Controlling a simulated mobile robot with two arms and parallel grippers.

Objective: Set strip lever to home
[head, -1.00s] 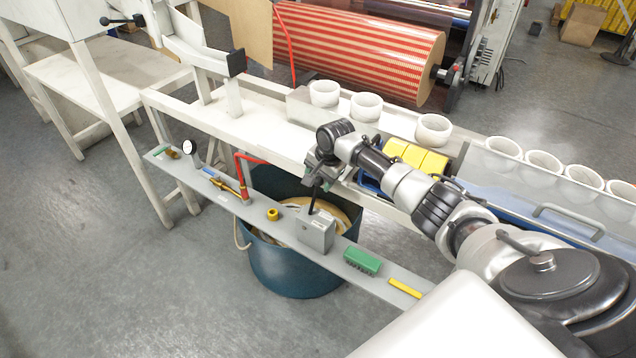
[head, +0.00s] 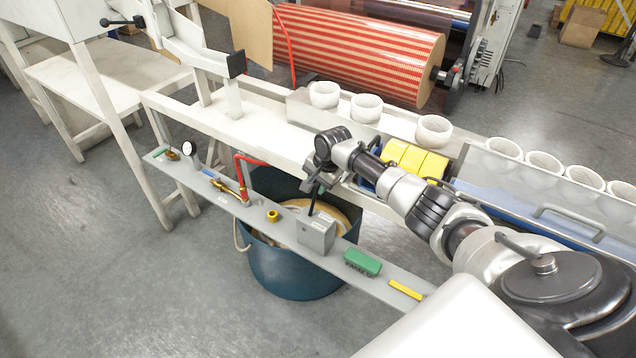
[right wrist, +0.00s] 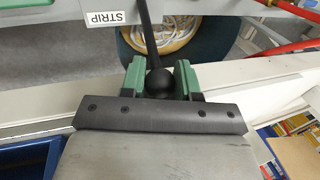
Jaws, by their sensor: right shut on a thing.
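The strip lever is a black rod (head: 313,206) rising from a grey box (head: 316,232) on the narrow grey shelf. It leans slightly to the right at its top in the head view. The right wrist view shows its rod (right wrist: 149,40) and round black knob (right wrist: 160,84), with a "STRIP" label (right wrist: 101,17) beside it. My right gripper (head: 317,187) is at the top of the lever. In the right wrist view its green fingers (right wrist: 160,78) are on both sides of the knob, shut on it. My left gripper is not in view.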

